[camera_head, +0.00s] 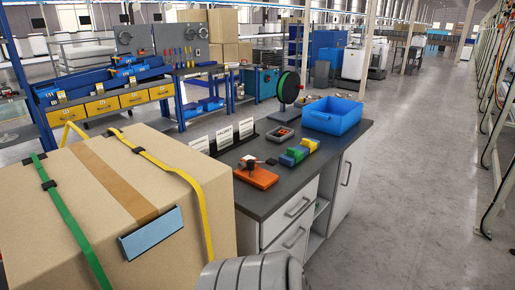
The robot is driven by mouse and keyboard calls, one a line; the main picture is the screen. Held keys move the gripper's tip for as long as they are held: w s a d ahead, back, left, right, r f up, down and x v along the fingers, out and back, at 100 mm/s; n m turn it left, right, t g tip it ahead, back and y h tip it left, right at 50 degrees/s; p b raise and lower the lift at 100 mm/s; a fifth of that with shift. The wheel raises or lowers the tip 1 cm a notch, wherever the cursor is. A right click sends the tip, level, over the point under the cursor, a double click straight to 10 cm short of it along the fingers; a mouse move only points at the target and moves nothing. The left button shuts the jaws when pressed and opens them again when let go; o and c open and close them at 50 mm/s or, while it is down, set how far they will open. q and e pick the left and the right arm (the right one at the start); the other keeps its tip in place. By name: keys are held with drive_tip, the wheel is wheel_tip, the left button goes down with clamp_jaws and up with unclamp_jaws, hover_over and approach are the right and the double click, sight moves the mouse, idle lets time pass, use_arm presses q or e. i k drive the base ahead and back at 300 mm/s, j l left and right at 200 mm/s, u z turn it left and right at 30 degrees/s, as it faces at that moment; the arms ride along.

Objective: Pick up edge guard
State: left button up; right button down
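A large cardboard box (60,215) fills the lower left, with a green strap (75,235) and a yellow strap (185,178) over it. Small black pieces sit on the straps near the box's top edges, one on the green strap (48,185) and one on the yellow strap (138,150). They may be edge guards, but I cannot tell for certain. A blue-grey plate or label (150,235) lies against the box's near side. Neither of my grippers shows. A grey rounded part of mine is at the bottom middle, and no fingers are visible on it.
A dark-topped workbench (262,207) stands right of the box. It holds an orange block (256,176), green, blue and yellow blocks, a blue bin (332,115) and a spool (288,87). A workbench with yellow drawers (102,105) is behind. Floor at right is clear.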

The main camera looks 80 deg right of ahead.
sight(298, 156)
drive_tip(key=z, duration=3.05)
